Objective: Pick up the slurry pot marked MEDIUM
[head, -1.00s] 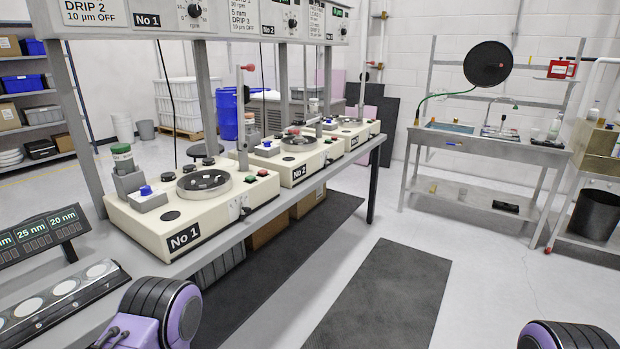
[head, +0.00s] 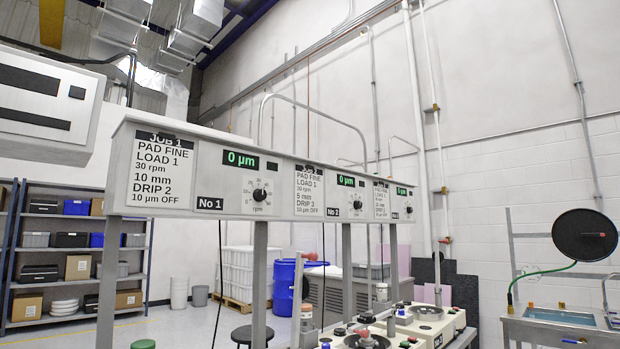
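A round green lid (head: 143,344) shows at the bottom edge of the head view, and what is below it is cut off. No mark reading MEDIUM is legible on anything in view. The No 1 panel (head: 209,170) bears a JOB 1 card (head: 160,172) reading PAD FINE, LOAD 1, 30 rpm, 10 mm, DRIP 2, 10 µm OFF. The No 1 display (head: 241,160) reads 0 µm. Neither gripper is in view.
Grey posts (head: 259,290) carry the long panel above the bench. Lapping machines (head: 370,332) stand at the bottom centre, partly cut off. A blue barrel (head: 283,287) and shelving (head: 75,245) stand behind. A sink bench (head: 555,325) is at right.

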